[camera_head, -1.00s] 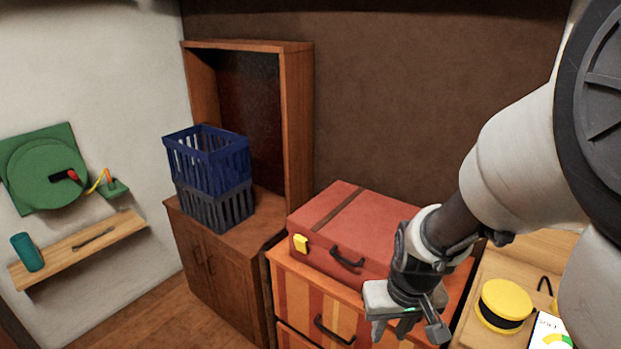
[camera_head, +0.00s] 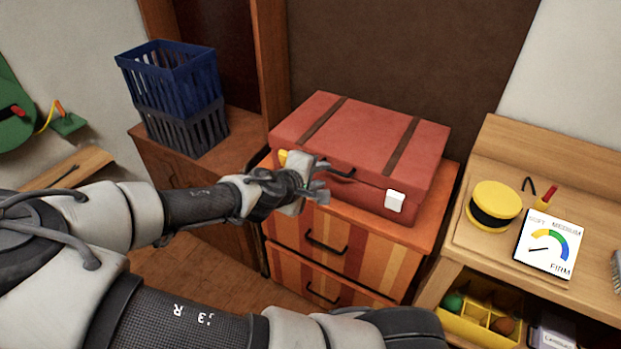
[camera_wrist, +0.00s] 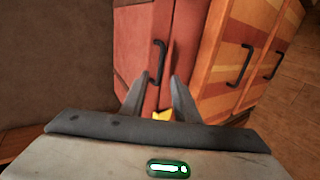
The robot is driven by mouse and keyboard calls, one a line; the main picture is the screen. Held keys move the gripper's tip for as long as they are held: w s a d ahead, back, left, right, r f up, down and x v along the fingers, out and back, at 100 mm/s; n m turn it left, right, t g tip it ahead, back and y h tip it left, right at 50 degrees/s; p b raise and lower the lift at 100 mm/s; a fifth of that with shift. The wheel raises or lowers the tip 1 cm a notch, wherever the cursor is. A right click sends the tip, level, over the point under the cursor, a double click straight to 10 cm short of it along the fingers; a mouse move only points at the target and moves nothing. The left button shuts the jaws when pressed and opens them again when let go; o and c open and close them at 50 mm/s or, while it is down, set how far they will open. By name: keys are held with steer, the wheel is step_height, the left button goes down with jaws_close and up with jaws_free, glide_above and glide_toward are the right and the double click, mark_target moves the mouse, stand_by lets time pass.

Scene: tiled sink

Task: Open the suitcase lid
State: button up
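The red suitcase (camera_head: 375,137) with dark straps lies flat and closed on a drawer cabinet. Its front bears a yellow latch (camera_head: 283,157) at the left, a dark handle (camera_head: 343,172) and a white latch (camera_head: 395,202) at the right. My gripper (camera_head: 320,182) is in front of the suitcase's left front, close to the handle, and partly covers the yellow latch. In the wrist view my gripper's fingers (camera_wrist: 158,98) are apart. The yellow latch (camera_wrist: 163,115) shows between them near the palm, with the handle (camera_wrist: 158,62) beyond. I cannot tell whether anything touches.
The striped orange drawer cabinet (camera_head: 335,245) carries the suitcase. Blue and dark crates (camera_head: 180,95) stand on a brown cabinet at the left. A wooden desk (camera_head: 465,255) at the right holds a yellow round object (camera_head: 495,205) and a gauge card (camera_head: 549,245). A brown wall stands behind.

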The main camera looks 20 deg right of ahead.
mark_target(333, 172)
steer(key=shift+b+x, duration=3.1)
steer(key=shift+x, duration=2)
steer(key=shift+f, duration=0.1)
jaws_close()
steer(key=c, duration=0.7)
jaws_free()
steer(key=shift+s+f, duration=0.1)
steer(key=shift+o, duration=0.8)
steer(key=shift+s+a, duration=0.1)
